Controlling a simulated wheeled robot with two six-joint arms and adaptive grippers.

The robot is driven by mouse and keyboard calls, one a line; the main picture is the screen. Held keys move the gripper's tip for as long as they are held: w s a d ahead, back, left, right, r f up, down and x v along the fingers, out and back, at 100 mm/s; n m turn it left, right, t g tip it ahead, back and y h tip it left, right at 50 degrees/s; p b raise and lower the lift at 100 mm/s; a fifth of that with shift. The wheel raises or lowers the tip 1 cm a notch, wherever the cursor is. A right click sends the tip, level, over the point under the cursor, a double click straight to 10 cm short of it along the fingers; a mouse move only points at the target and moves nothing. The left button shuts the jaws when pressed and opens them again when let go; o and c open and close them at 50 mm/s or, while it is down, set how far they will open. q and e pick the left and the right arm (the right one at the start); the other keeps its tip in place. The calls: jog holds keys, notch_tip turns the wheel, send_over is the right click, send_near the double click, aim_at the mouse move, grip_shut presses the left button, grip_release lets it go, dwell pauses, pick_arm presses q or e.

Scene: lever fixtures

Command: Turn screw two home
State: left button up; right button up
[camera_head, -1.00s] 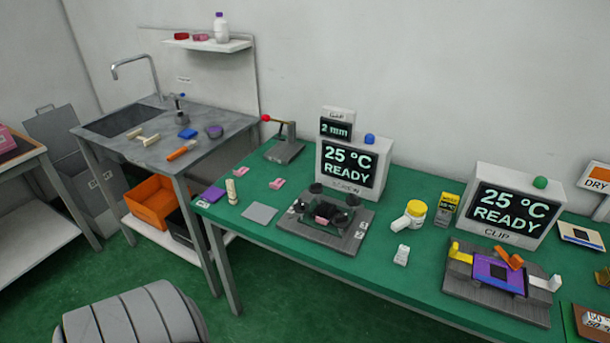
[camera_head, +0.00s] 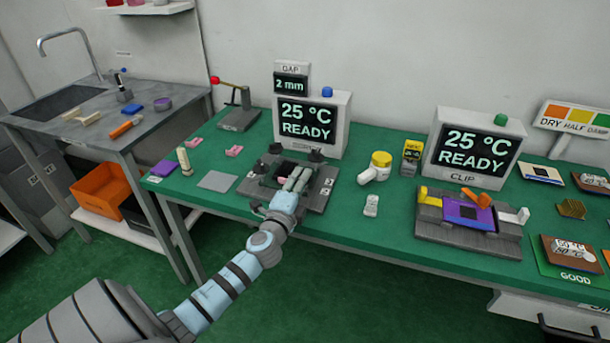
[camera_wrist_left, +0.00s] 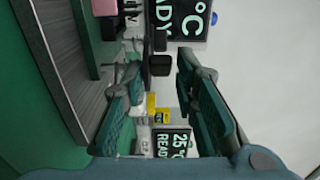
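The screw fixture is a dark grey base (camera_head: 318,198) on the green bench, in front of the "25 °C READY" display (camera_head: 310,122). Its black knobs show at the back left (camera_head: 276,148), back right (camera_head: 316,156) and front left (camera_head: 260,167). In the left wrist view, the gripper fingers (camera_wrist_left: 162,92) are spread apart with nothing held. A black knob (camera_wrist_left: 160,66) shows beyond and between the tips. My right gripper is not in view.
A clip fixture (camera_head: 440,228) with its own display stands to the right. A grey plate (camera_head: 217,181) and a red-tipped lever (camera_head: 237,107) are left. The front bench strip is mostly clear.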

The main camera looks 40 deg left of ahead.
pick_arm(q)
jog(key=shift+x, duration=1.65)
grip_shut()
